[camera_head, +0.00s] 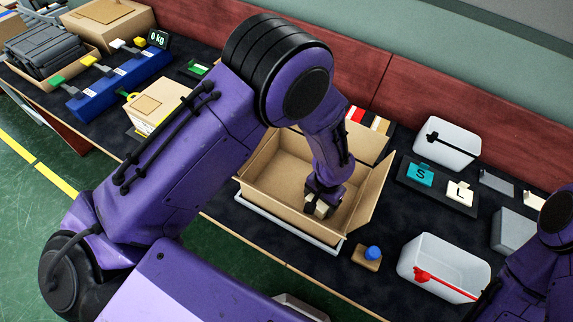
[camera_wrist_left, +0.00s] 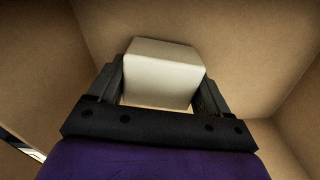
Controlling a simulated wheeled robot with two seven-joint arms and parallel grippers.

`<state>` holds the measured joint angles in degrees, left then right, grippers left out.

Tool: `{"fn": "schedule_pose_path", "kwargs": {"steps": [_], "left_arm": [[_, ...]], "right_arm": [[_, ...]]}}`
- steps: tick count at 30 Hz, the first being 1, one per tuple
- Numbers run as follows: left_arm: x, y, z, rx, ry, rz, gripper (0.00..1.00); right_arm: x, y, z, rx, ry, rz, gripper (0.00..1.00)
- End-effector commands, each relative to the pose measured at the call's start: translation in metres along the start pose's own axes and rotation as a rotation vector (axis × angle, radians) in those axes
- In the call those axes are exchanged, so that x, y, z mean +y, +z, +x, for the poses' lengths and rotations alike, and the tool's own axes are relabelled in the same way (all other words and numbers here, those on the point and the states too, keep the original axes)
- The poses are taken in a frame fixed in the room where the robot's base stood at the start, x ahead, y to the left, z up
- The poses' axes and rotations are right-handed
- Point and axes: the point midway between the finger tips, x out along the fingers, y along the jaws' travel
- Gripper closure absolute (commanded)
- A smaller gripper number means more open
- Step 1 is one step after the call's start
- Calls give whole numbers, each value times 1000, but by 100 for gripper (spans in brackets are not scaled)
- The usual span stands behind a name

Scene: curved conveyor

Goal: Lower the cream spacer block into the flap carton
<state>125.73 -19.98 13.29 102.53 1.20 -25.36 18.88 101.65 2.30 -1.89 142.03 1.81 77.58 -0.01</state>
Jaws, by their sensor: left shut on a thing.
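The cream spacer block (camera_wrist_left: 163,70) is between the two dark fingers of my left gripper (camera_wrist_left: 160,85), which is shut on it. In the head view the block (camera_head: 320,209) shows as a small pale piece under my left gripper (camera_head: 323,200), down inside the open flap carton (camera_head: 275,205). Carton walls surround the block in the wrist view. Whether the block touches the carton floor cannot be told. The carton's right flap (camera_head: 371,200) stands up and outward. My right gripper is not in view; only part of my right arm shows at the lower right edge.
The carton sits on a pale tray (camera_head: 290,228) on the dark bench. To its right are a block with a blue knob (camera_head: 372,254), a white bin with a red clip (camera_head: 440,268), another white bin (camera_head: 446,143) and S and L tiles. A closed box (camera_head: 152,105) stands left.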

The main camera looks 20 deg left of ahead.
Motion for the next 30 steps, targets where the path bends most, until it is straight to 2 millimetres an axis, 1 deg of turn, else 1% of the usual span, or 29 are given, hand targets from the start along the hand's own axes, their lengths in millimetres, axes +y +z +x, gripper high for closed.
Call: {"fn": "schedule_pose_path", "kwargs": {"steps": [1, 13, 27, 28, 29, 30], "left_arm": [[0, 0, 10, 0, 0, 0, 51], [1, -1, 15, 1, 0, -2, 51], [1, -1, 15, 1, 1, -3, 51], [1, -1, 15, 1, 1, -3, 15], [1, -1, 15, 1, 1, -3, 5], [1, -1, 15, 1, 1, -3, 0]], "right_arm": [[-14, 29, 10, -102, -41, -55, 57], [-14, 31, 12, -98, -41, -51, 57], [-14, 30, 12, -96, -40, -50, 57], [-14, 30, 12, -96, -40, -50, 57], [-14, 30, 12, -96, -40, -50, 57], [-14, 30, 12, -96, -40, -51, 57]]}}
